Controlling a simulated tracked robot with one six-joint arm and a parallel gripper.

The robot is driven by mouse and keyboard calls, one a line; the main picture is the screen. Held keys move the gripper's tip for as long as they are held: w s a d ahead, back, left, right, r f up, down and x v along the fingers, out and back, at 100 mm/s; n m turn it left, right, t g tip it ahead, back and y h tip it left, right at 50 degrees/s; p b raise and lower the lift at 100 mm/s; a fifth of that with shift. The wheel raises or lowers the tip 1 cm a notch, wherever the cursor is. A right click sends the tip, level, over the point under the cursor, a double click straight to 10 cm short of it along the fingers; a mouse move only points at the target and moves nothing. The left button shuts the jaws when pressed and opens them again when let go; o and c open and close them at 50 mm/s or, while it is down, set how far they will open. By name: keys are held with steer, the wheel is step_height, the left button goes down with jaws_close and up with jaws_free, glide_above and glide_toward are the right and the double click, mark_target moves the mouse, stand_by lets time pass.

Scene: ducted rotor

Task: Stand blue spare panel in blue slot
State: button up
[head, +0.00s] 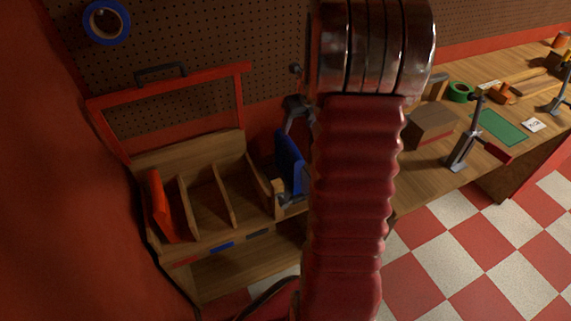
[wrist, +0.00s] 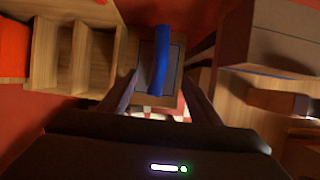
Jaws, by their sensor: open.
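The blue spare panel (head: 289,161) stands upright just right of the wooden rack, partly hidden by my arm in the head view. In the wrist view the blue panel (wrist: 160,62) is seen nearly edge-on, above a small wooden holder (wrist: 176,52). My gripper (wrist: 162,80) is open, with its fingers apart on either side of the panel's line. I cannot tell how far the fingertips are from it. The blue slot (head: 207,203) is the rack's middle compartment, above the blue label (head: 222,246), and looks empty.
A red panel (head: 161,207) stands in the rack's left compartment; the compartment above the dark label (head: 258,233) looks empty. A red frame with a black handle (head: 161,72) rises behind the rack. A wooden box (head: 430,125) and clamp (head: 466,140) stand on the bench to the right.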

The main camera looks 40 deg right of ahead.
glide_above(290, 143)
steer(key=s, duration=0.2)
steer(key=shift+s+a+f, duration=0.1)
steer(key=shift+a+f, duration=0.1)
steer(key=shift+f, duration=1.8)
steer(key=shift+s+a+f, duration=0.1)
steer(key=shift+a+f, duration=0.1)
steer(key=shift+f, duration=1.8)
steer(key=shift+w+f, duration=0.1)
steer(key=shift+x, duration=2.5)
steer(key=shift+c, duration=0.5)
jaws_close()
